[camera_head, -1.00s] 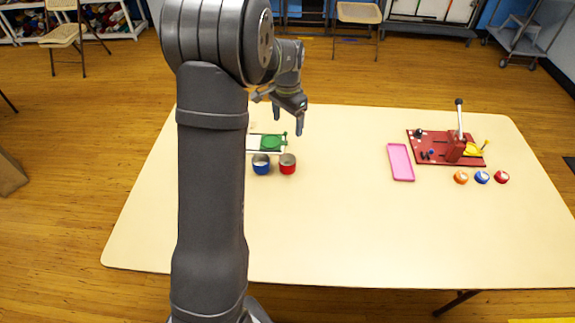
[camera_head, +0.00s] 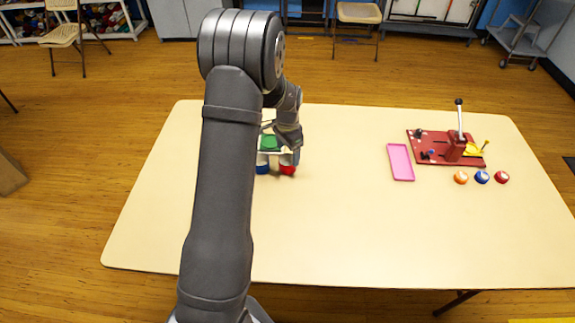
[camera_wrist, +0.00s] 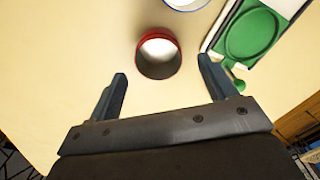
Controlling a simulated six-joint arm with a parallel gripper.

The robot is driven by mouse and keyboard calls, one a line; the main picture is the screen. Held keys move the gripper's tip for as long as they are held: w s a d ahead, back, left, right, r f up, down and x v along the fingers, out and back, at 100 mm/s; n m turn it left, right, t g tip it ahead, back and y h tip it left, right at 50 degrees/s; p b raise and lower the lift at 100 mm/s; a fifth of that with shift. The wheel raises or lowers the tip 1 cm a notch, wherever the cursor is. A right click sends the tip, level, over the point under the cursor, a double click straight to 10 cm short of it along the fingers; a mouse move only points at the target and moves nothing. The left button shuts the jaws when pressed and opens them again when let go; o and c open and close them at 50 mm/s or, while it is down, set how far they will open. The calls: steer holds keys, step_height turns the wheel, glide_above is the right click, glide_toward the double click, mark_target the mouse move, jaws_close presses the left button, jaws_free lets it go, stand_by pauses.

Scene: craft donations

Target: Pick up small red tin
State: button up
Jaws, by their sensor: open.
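The small red tin (camera_head: 288,168) stands upright on the table beside a blue tin (camera_head: 262,168), its upper part partly hidden by my gripper (camera_head: 290,152) in the head view. In the wrist view the red tin (camera_wrist: 158,54) shows its open top with a red rim and a pale inside. My gripper (camera_wrist: 163,84) is open in the wrist view, with one finger to each side below the tin. The tin lies just beyond the fingertips, and no contact shows. The gripper holds nothing.
A green and white tray-like item (camera_wrist: 250,32) lies close by the right finger. A pink tray (camera_head: 400,162), a red board with a lever press (camera_head: 455,150), and orange (camera_head: 461,177), blue (camera_head: 482,177) and red (camera_head: 501,177) small items sit at the right. The middle of the table is clear.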

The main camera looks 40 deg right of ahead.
mark_target(287, 161)
step_height(287, 161, down, 5)
steer(key=shift+a+f, duration=0.1)
steer(key=shift+f, duration=0.05)
steer(key=c, duration=1.1)
